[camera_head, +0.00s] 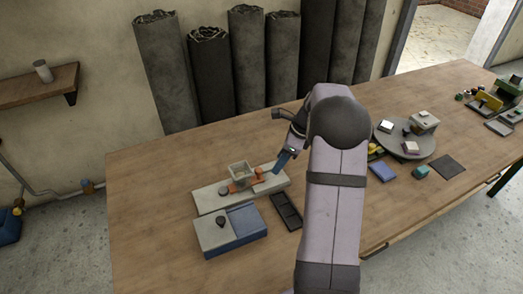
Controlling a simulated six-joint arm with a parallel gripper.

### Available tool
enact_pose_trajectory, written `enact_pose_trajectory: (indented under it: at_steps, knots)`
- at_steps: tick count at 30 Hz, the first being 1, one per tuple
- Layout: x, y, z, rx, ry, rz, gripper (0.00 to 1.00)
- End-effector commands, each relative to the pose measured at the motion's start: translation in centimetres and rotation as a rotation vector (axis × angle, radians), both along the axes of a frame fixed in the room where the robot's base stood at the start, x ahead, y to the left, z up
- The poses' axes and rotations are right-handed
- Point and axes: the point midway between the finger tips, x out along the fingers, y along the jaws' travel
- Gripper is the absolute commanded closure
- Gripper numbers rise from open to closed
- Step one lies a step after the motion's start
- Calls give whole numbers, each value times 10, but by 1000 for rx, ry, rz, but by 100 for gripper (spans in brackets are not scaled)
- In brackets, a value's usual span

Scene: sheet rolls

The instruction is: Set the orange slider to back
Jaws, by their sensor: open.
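A pale grey board (208,203) lies on the table left of my arm.
A small pale open box (240,173) stands on the board, left of the orange knob. A dark knob (223,191) is farther left. A grey and blue box (230,232) and a dark tray (286,211) lie in front. A round turntable (403,151) is right of my arm.

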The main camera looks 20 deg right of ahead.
Motion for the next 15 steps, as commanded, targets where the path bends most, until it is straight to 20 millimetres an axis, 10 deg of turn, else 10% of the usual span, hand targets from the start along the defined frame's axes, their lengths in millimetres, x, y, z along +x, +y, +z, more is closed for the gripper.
enact_pose_trajectory:
  at_steps: [15]
  knots:
    - [30, 27, 6, 50, -18, -34, 58]
